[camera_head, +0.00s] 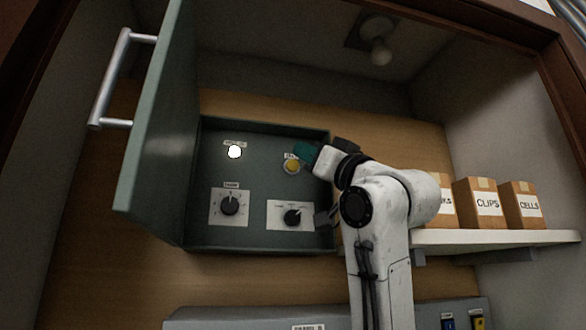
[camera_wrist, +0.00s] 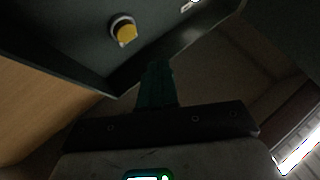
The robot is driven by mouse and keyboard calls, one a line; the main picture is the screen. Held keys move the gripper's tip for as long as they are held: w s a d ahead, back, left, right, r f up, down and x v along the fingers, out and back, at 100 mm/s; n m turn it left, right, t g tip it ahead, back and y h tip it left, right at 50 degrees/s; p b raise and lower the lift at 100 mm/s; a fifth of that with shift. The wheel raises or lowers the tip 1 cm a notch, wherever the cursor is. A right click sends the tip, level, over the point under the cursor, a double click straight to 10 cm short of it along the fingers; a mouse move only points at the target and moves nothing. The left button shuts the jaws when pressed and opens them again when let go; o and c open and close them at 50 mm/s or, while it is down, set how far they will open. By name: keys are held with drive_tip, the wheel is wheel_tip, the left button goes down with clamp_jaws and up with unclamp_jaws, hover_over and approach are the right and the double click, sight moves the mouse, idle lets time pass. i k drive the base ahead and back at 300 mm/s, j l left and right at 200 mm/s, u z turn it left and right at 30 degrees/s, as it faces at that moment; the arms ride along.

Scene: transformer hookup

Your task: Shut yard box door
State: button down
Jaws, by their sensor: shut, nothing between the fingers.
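The yard box (camera_head: 258,236) is a dark green box on the wooden back wall. Its green door (camera_head: 160,130) stands wide open at the left and sticks out towards me. A metal bar handle (camera_head: 110,78) is on the door's outer face. Inside are a lit white lamp (camera_head: 235,152), a yellow button (camera_head: 292,166) and two black knobs, left (camera_head: 229,205) and right (camera_head: 295,216). My gripper (camera_head: 304,152) is shut and empty at the right part of the box, beside the yellow button in the picture. In the wrist view its teal fingers (camera_wrist: 157,82) are together below the yellow button (camera_wrist: 124,31); contact cannot be told.
A white shelf (camera_head: 480,239) at the right holds cardboard boxes, among them CLIPS (camera_head: 482,204) and CELLS (camera_head: 522,205). A grey unit (camera_head: 245,316) lies along the bottom. The space before the door is clear.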

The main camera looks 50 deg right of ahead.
sight(151, 192)
drive_tip(key=k+j, duration=0.85)
